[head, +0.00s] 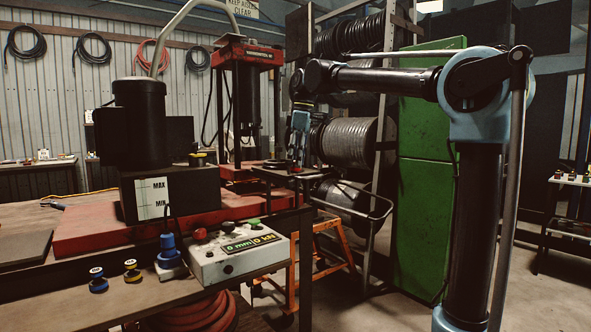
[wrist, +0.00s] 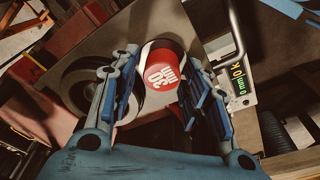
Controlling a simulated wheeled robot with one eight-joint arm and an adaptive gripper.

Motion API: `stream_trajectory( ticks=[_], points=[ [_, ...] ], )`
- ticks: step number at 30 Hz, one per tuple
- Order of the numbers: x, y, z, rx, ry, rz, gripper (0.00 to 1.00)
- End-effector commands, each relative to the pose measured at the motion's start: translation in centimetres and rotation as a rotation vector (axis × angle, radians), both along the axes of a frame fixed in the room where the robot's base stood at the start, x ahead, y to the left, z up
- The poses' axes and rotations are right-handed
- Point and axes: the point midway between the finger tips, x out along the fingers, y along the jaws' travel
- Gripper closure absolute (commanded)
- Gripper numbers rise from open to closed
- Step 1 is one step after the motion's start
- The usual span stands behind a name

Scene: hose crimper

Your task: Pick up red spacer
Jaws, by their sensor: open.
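My gripper (wrist: 166,78) is open, with one blue-padded finger to the left of the spacer and one to the right. The right finger looks very close to the spacer; I cannot tell whether it touches. In the head view my gripper (head: 298,136) points down over a small dark shelf (head: 282,174) beside the red press. The spacer is too small to make out clearly there.
A dark round piece with a pale rim (wrist: 84,88) lies left of the spacer, partly behind the left finger. The control box (head: 238,254) stands on the near bench. Hose reels (head: 350,140) and a green cabinet (head: 422,170) stand behind and right of the shelf.

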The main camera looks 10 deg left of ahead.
Motion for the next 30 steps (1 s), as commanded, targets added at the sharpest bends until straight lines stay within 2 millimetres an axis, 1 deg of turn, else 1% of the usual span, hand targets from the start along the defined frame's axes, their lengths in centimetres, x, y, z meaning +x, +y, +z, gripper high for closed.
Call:
stream_trajectory(
  ticks=[3, 4, 9, 16, 20, 23, 30],
  points=[
    [0.0, 0.0, 0.0, 0.000, 0.000, 0.000, 0.57],
    [0.0, 0.0, 0.0, 0.000, 0.000, 0.000, 0.62],
    [0.0, 0.0, 0.0, 0.000, 0.000, 0.000, 0.99],
    [0.0, 0.0, 0.1, 0.000, 0.000, 0.000, 0.99],
    [0.0, 0.0, 0.6, 0.000, 0.000, 0.000, 1.00],
    [0.0, 0.0, 1.7, 0.000, 0.000, 0.000, 1.00],
    [0.0, 0.0, 5.9, 0.000, 0.000, 0.000, 1.00]
  ],
)
